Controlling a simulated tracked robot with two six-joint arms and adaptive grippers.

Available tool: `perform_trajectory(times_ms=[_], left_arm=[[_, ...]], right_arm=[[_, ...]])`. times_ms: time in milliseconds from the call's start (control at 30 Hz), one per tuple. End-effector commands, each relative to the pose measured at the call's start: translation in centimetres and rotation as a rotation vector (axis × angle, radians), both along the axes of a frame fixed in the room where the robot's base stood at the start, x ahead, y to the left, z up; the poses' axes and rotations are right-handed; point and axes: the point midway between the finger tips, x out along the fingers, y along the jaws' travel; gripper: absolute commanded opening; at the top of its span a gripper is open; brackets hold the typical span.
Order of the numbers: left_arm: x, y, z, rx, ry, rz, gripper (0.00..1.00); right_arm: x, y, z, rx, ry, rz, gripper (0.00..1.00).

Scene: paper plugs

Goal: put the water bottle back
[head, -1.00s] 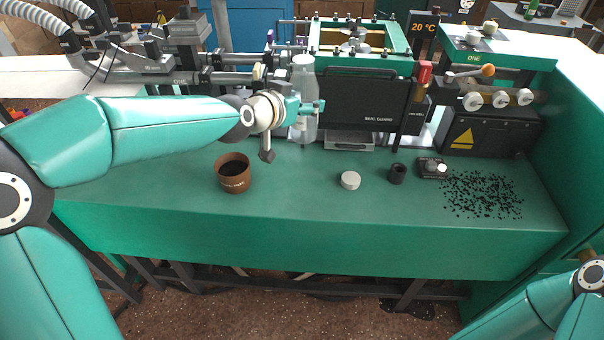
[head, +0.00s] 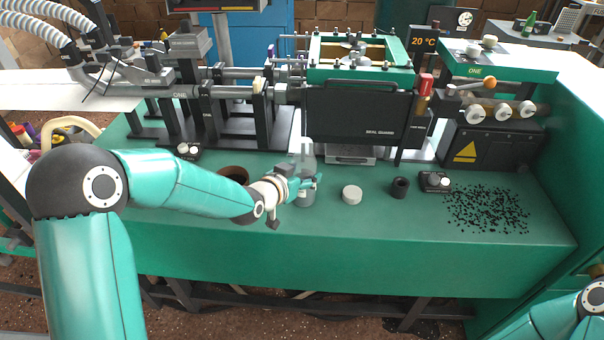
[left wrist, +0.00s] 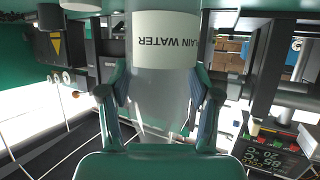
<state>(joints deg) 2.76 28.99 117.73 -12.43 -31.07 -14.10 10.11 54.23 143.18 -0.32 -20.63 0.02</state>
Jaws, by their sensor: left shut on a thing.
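The clear water bottle (head: 306,160) is upright near the middle of the green bench. My left gripper (head: 309,184) is shut around its body. In the left wrist view the bottle (left wrist: 160,95) stands between the two fingers (left wrist: 160,108), and its white label reads "AIN WATER" upside down. The bottle's base is low over the bench top; I cannot tell whether it touches. My right gripper is out of view; only part of my right arm shows at the lower right.
A brown pot (head: 233,173) is partly hidden behind my left arm. A white round lid (head: 352,194), a black cup (head: 400,187) and a small black box (head: 434,181) stand to the right. Black pellets (head: 488,208) lie scattered farther right. Machines line the back of the bench (head: 430,250).

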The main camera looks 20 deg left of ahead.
Motion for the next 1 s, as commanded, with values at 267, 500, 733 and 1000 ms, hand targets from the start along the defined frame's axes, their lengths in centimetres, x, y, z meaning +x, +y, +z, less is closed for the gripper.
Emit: perform_trajectory(times_ms=[267, 500, 733, 1000], left_arm=[[0.01, 0.01, -0.16, 0.0, -0.002, 0.0, 0.35], [0.0, 0.01, -0.32, 0.0, -0.001, 0.0, 0.83], [0.0, 0.01, -0.31, 0.0, -0.001, 0.0, 0.88], [-0.38, 0.13, 0.04, 0.0, -0.001, 0.001, 0.88]], right_arm=[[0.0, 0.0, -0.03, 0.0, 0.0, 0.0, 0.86], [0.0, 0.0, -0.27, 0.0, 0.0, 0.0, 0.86], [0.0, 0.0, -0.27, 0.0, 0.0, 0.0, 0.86], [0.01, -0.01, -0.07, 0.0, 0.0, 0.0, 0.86]])
